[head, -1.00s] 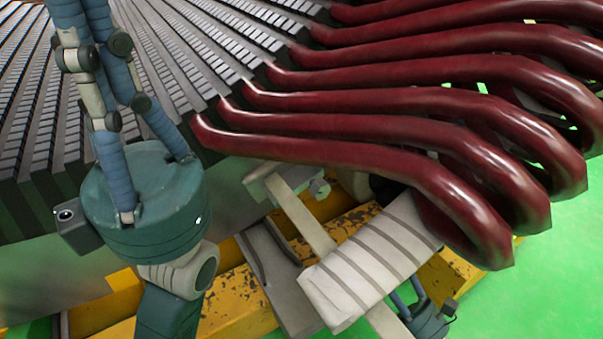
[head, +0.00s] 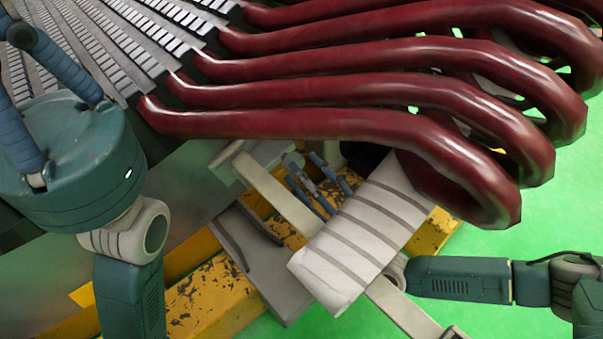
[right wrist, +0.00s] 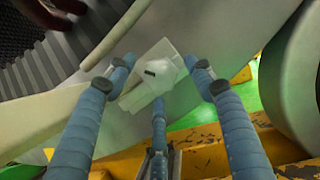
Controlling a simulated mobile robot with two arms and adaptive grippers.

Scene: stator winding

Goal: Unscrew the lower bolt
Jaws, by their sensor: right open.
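A grey bolt head (right wrist: 160,70) with a dark slot sits on a pale plate (right wrist: 136,92) in the right wrist view. In the head view the bolt head (head: 293,161) shows small, beside the bracket under the red coils. My right gripper (head: 318,172) has its blue fingers up at the bolt, partly hidden behind a bar. In the right wrist view its three open fingers (right wrist: 160,76) spread around the bolt head; I cannot tell whether they touch it. My left gripper (head: 45,70) is at the upper left of the head view, its fingertips cut off.
Thick red coils (head: 330,125) hang above the work spot. A white wrapped block (head: 362,240) and a slanted metal bar (head: 275,200) stand close in front of my right arm. A worn yellow beam (head: 205,305) runs below.

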